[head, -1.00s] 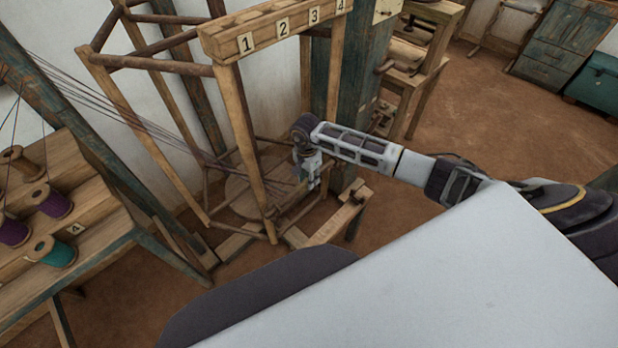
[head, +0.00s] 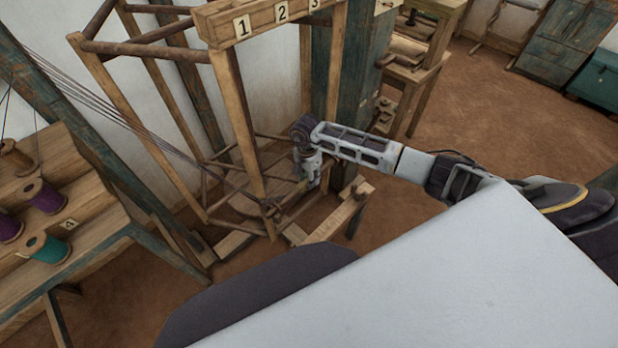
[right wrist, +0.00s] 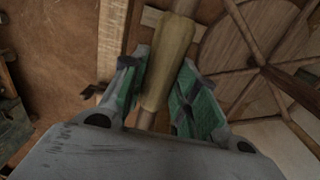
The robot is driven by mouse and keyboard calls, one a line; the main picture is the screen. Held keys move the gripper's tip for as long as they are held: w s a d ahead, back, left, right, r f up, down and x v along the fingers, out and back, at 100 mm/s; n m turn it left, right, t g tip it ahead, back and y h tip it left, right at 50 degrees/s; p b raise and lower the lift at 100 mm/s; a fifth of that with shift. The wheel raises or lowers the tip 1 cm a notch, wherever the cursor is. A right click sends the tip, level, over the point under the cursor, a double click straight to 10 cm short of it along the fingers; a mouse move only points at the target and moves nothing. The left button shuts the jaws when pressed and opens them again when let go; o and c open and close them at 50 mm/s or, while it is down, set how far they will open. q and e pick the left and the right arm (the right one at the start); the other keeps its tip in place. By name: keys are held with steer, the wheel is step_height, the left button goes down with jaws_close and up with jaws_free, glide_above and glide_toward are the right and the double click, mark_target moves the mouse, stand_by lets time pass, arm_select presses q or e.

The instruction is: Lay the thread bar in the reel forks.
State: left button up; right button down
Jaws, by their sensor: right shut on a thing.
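My right gripper (head: 313,183) points down low inside the front right of the wooden reel frame (head: 245,130). In the right wrist view its green-padded fingers (right wrist: 158,85) close around the thick pale middle of the thread bar (right wrist: 170,62). The bar runs on thinner and darker at both ends of this grip. In the head view the dark threads (head: 180,145) come down from the left and gather near the lower front post. The gripper hides much of the bar there. I cannot clearly make out the forks or whether the bar touches them. My left gripper is not in view.
A round slatted wooden disc (right wrist: 235,50) lies beside the bar in the wrist view. Spools (head: 47,197) stand on a wooden rack at the left. A low wooden beam (head: 340,215) stands right of the reel. Open floor (head: 480,100) lies to the right.

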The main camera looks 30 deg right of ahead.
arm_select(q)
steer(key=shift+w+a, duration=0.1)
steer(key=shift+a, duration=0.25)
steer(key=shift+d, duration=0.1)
arm_select(e)
steer(key=c, duration=1.4)
jaws_free()
steer(key=o, duration=0.4)
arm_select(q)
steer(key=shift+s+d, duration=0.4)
arm_select(e)
step_height(320, 180, up, 12)
steer(key=shift+w, duration=0.4)
steer(key=shift+a, duration=0.1)
